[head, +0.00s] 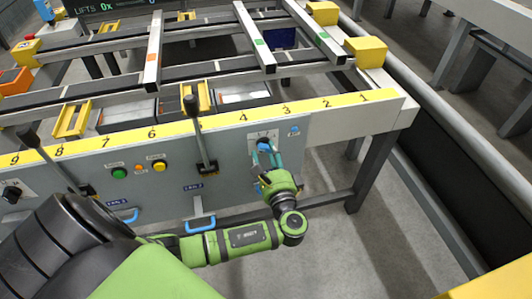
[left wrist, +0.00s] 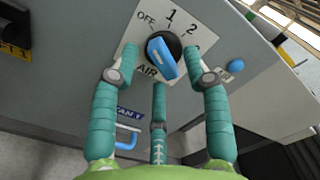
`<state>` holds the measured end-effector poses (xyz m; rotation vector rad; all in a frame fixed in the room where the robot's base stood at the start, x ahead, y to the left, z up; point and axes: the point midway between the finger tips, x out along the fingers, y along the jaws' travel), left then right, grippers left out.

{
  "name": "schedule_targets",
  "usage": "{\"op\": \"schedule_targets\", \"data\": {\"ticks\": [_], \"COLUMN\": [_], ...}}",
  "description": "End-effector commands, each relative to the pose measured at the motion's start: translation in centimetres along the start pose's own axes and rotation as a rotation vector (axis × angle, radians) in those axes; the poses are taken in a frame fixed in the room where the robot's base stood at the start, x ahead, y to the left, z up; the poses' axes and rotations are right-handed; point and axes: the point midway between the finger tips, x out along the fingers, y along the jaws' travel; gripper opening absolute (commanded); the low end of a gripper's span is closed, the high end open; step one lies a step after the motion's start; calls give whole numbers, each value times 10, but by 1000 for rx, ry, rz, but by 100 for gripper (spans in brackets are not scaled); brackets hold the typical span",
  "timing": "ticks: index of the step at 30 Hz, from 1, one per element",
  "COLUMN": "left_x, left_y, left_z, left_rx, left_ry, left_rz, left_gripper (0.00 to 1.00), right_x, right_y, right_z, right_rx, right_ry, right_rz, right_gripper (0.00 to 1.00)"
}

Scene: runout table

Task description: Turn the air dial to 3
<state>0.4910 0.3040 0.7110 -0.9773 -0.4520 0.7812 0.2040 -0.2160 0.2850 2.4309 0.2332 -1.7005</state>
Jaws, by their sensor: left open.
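The air dial (head: 264,144) is on the grey front panel, below the 4 and 3 of the yellow scale. In the left wrist view the dial (left wrist: 163,57) is a black round knob with a blue grip bar, on a white plate marked OFF, 1, 2 and AIR. The bar's upper end leans toward the OFF and 1 side; the exact setting is unclear. No 3 is readable; a finger covers part of the plate's right side. My left gripper (left wrist: 160,72) is open, its teal fingers spread around the dial, contact not evident. My right gripper is out of view.
A blue button (left wrist: 236,65) sits right of the dial. A black lever (head: 201,135) stands left of it on the panel, with blue handles (head: 202,226) lower down. Green (head: 119,173) and yellow (head: 159,166) buttons are further left.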

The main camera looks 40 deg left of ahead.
Motion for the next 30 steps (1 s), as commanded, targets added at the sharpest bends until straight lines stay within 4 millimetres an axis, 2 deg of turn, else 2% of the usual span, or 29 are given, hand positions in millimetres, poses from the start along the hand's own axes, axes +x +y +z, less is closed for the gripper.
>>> {"op": "schedule_targets", "data": {"ticks": [4, 12, 13, 16, 30], "left_x": [12, 13, 13, 13, 13], "left_y": [0, 1, 1, 1, -1], "left_z": [0, 0, 0, 0, 1], "left_rx": [0, -1, -1, -1, 44], "left_ry": [0, 1, 1, 1, 1], "left_rz": [0, 2, 2, 2, 3], "left_gripper": [48, 48, 40, 0, 0], "right_x": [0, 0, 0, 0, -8], "right_y": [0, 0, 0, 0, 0], "right_z": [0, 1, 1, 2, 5], "right_rx": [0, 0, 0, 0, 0], "right_ry": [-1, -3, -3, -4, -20], "right_rz": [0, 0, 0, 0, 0], "right_gripper": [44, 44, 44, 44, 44]}}
